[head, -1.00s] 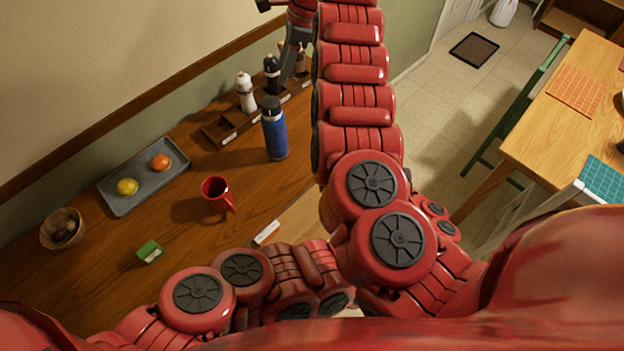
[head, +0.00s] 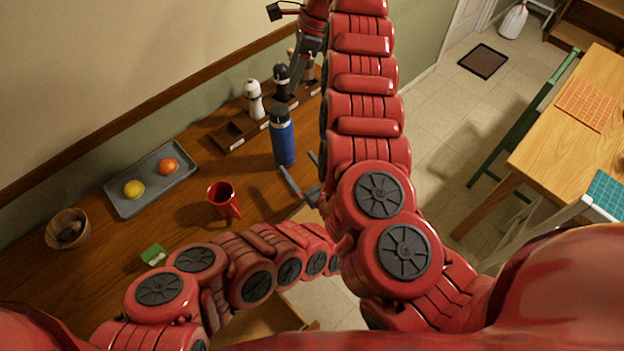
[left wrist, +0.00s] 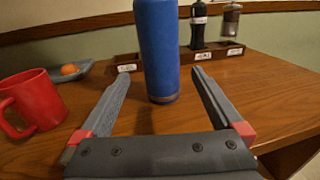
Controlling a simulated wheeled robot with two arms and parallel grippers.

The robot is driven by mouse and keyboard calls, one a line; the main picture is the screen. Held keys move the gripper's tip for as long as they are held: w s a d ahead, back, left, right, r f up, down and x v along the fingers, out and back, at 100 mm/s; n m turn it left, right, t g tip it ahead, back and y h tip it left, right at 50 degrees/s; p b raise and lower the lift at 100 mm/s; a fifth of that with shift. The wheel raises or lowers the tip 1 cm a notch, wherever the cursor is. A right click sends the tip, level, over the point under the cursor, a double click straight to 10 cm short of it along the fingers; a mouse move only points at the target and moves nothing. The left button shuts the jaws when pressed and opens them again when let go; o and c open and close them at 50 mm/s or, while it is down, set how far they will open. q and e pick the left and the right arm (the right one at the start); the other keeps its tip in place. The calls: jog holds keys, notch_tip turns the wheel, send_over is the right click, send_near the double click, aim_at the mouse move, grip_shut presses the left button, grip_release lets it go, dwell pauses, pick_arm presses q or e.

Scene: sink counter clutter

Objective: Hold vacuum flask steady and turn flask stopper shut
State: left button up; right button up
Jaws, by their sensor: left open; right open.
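The blue vacuum flask (head: 284,145) stands upright on the wooden counter, with its dark stopper (head: 280,113) on top. My left gripper (head: 298,162) is open and low beside the flask's base. In the left wrist view the flask (left wrist: 158,45) shows between the two spread fingers (left wrist: 161,73), with no visible contact; its top is out of that picture. My right gripper (head: 300,74) is open, above and behind the flask near the rack, apart from the stopper. Its fingertips are hard to make out against the dark bottles.
A wooden rack (head: 232,137) with a white bottle (head: 254,100) and dark bottles (head: 282,82) stands behind the flask. A red mug (head: 221,197) is in front, left. A grey tray (head: 130,208) holds a lemon and an orange. A bowl (head: 67,229) and green item (head: 154,255) lie left.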

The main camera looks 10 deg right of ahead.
aim_at(289, 151)
pick_arm(q)
jog(key=x, duration=0.9)
jog(key=shift+c, duration=0.3)
